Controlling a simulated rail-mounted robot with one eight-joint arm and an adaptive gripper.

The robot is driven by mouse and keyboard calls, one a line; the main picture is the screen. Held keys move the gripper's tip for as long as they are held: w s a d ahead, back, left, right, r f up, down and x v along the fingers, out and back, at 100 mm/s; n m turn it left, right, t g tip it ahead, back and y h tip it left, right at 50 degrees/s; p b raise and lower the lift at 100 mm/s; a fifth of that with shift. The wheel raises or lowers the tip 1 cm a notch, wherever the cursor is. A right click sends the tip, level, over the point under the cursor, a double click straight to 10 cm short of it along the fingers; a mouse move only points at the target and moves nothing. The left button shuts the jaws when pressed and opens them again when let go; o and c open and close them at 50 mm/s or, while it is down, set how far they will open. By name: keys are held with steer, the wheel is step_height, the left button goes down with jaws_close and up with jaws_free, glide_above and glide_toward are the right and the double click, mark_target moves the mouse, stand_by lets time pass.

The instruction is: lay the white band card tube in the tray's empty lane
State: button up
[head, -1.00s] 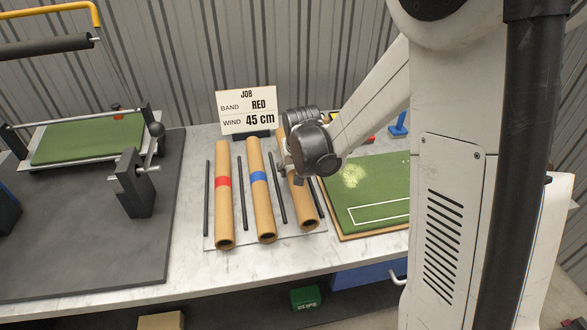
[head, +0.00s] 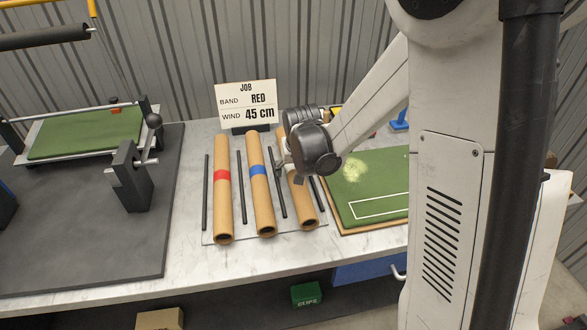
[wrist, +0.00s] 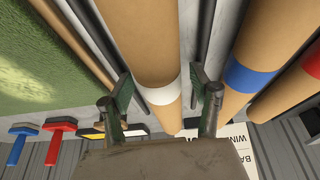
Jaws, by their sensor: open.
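The white band card tube (wrist: 145,40) lies in the right-hand lane of the tray (head: 222,241), between two dark dividing rods. Its near end also shows in the head view (head: 305,208). Its white band (wrist: 160,92) shows between the fingers of my gripper (wrist: 162,102). My gripper is open, one finger on each side of the tube, with small gaps visible. In the head view my wrist hides the band and part of the tube. The red band tube (head: 222,200) and blue band tube (head: 261,195) lie in the lanes to the left.
A job card (head: 247,104) stands behind the tray. A green turf board (head: 372,180) lies close on the right, with red and blue tools (wrist: 40,132) behind it. A winding stand (head: 132,180) is to the left. Bare worktop shows in front of the tray.

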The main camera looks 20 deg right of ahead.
steer(key=shift+v, duration=6)
steer(key=shift+s, duration=0.1)
steer(key=shift+s+r, duration=0.2)
steer(key=s+r+t, duration=0.1)
steer(key=s+r, duration=0.2)
steer(key=s, duration=0.8)
steer(key=s+r+n+t, duration=0.1)
steer(key=s+r, duration=0.2)
steer(key=s, duration=0.8)
steer(key=shift+s+d+r+t, duration=0.15)
steer(key=shift+d+r+t, duration=0.05)
steer(key=shift+t, duration=0.2)
